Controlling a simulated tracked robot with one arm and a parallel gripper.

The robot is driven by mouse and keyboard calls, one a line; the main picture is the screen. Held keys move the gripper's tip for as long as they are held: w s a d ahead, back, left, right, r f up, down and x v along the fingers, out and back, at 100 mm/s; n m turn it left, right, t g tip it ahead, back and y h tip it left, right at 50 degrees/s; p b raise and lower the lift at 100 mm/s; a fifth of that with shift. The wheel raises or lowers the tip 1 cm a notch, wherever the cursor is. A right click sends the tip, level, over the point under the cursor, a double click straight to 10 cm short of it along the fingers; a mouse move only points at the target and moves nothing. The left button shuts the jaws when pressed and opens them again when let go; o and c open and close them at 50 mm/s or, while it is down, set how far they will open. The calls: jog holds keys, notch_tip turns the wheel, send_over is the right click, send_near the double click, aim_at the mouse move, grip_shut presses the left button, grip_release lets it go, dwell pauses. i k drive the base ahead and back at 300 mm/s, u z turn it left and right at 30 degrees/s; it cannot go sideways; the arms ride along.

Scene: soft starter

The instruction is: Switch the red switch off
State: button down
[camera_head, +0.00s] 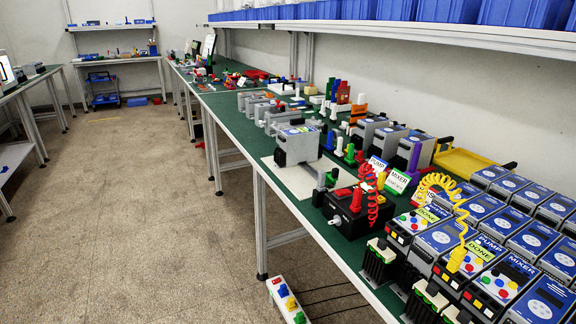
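I cannot tell for certain which part is the red switch. A black box (347,219) stands on the green-topped workbench (229,113), right of the picture's middle. A flat red part (342,192) sits on the box's top, with an upright red piece (356,201) beside it. A coiled red cable (373,196) rises at its right side. Small red buttons also show on the grey and blue devices (437,238) at the front right, too small to read their state. My gripper is not in view.
A yellow coiled cable (461,215) hangs over the devices. A white strip with coloured knobs (287,301) is low by the bench's front edge. A shelf with blue bins (448,11) overhangs the bench. The concrete floor (125,215) at left is clear.

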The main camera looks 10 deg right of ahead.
aim_at(342, 192)
jog(key=z, duration=0.1)
jog(key=i, duration=1.2)
jog(key=z, duration=0.4)
